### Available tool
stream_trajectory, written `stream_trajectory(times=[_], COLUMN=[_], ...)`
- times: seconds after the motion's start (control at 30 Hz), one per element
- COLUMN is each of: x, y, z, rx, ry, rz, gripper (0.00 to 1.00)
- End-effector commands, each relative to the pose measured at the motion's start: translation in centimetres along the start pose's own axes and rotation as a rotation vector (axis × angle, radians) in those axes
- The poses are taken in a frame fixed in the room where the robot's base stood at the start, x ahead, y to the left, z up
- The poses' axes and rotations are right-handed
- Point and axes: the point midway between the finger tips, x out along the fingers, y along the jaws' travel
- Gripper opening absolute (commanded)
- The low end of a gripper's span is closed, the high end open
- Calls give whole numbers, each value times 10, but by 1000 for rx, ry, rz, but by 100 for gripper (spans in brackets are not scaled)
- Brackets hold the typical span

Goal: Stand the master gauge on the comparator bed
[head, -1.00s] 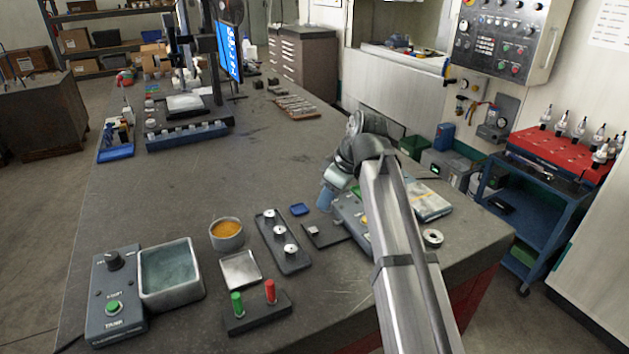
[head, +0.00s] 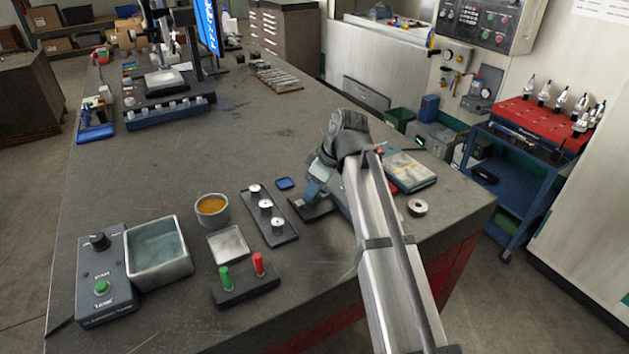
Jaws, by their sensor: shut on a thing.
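My gripper (head: 311,194) is at the end of the arm, right of centre, low over a dark flat plate. It is shut, and the thing between its fingers, taken to be the master gauge, is too small and covered to make out. The plate, which looks like the comparator bed (head: 298,208), lies on the bench in front of a grey unit that my arm largely hides. I cannot tell whether the held piece touches the bed.
A dark rack (head: 285,236) with three silver pieces stands just left of the bed. A blue pad (head: 285,184) lies behind it. A peg block (head: 245,289), metal tray (head: 229,245), orange-filled cup (head: 212,210) and control box (head: 103,280) are further left. A ring (head: 418,207) lies right.

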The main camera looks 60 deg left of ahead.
Motion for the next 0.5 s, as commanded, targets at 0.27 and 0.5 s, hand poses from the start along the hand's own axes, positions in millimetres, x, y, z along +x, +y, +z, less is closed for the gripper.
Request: stream_trajectory(times=[0.27, 0.5], x=[4, 4], y=[0, 0], z=[2, 2], rx=[0, 0], ry=[1, 1], rz=[1, 0], gripper=[0, 41])
